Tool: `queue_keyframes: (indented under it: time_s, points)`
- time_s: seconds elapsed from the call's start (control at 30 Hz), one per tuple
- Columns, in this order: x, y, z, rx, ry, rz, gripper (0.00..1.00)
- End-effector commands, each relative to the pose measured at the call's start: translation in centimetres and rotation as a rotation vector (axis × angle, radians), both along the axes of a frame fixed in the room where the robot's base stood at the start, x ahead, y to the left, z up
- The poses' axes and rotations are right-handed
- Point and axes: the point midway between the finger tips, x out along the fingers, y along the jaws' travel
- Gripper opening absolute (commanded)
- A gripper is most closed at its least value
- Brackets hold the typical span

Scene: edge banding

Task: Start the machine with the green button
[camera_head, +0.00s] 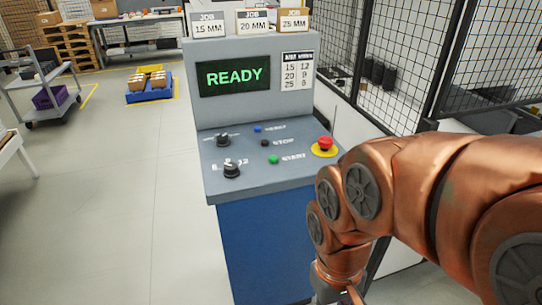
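The machine's control console (260,205) stands in the middle of the view, grey on top with a blue front. Its screen (234,77) reads READY in green letters. The green button (273,159) sits on the sloped panel beside the START label. A black button (264,143) is just above it by the STOP label, and a blue button (257,129) is above that. My copper-coloured arm comes in from the right and bends down in front of the console's right side. My gripper is mostly cut off at the bottom edge, so its fingers cannot be judged.
A red emergency stop (325,145) on a yellow base is at the panel's right, near my arm. Two black knobs (231,169) are at the left. Job boxes (252,21) stand on top. Mesh fencing (390,60) is at the right.

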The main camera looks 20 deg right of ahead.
Motion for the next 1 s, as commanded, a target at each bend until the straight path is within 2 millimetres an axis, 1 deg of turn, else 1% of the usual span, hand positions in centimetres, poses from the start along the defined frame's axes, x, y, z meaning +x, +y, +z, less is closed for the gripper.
queue_keyframes:
  time_s: [0.03, 0.23, 1.0]
  points:
    - [0.00, 0.00, 0.00, 0.000, 0.000, 0.000, 0.20]
    - [0.00, 0.00, 0.00, 0.000, 0.000, 0.000, 0.00]
    - [0.00, 0.00, 0.00, 0.000, 0.000, 0.000, 0.00]
